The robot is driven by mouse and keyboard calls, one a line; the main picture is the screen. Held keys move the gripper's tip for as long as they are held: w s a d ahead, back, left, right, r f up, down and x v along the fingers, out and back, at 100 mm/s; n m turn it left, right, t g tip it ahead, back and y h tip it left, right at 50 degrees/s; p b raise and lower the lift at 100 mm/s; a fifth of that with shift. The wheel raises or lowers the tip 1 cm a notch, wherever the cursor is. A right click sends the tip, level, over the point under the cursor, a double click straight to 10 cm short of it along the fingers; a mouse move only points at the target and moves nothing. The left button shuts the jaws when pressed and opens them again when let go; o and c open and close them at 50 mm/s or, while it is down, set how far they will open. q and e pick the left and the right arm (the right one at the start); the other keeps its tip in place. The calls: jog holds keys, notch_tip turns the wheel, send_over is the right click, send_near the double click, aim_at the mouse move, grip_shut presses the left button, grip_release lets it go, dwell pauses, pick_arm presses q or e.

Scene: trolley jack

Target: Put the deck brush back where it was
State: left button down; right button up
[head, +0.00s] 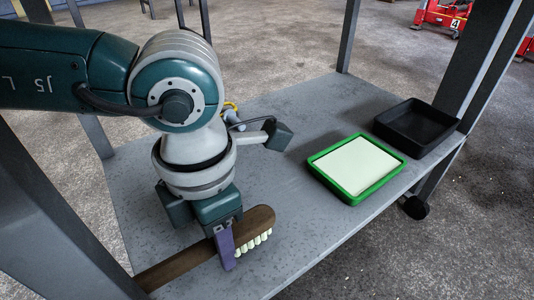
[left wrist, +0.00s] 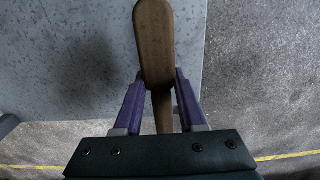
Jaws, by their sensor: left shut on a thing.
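The deck brush (head: 258,221) has a brown wooden back and handle and a row of pale bristles. My left gripper (head: 226,250) is shut on the brush, its purple fingers on either side of the wood close to the bristles. In the head view the handle runs to the lower left, partly behind the grey post. In the left wrist view the brush (left wrist: 154,40) passes between the two fingers (left wrist: 158,90), with the bristles hidden. Whether the brush touches the shelf is hard to tell. My right gripper is not in view.
The grey shelf (head: 290,190) holds a green-rimmed tray (head: 325,176) with a pale inside and a black tray (head: 420,140) at the right. Grey posts (head: 75,215) stand at the shelf's corners. Red jacks (head: 440,15) stand on the far floor. The shelf's middle is clear.

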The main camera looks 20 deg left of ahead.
pick_arm(q)
notch_tip(320, 180, down, 3)
jog(key=shift+f+b, duration=0.2)
jog(key=shift+b, duration=0.75)
jog(key=shift+r, duration=0.15)
jog(key=shift+f, duration=0.25)
jog(key=shift+c, duration=2.4)
grip_release()
jog(key=shift+r, duration=0.1)
notch_tip(320, 180, up, 8)
jog(key=p, duration=0.5)
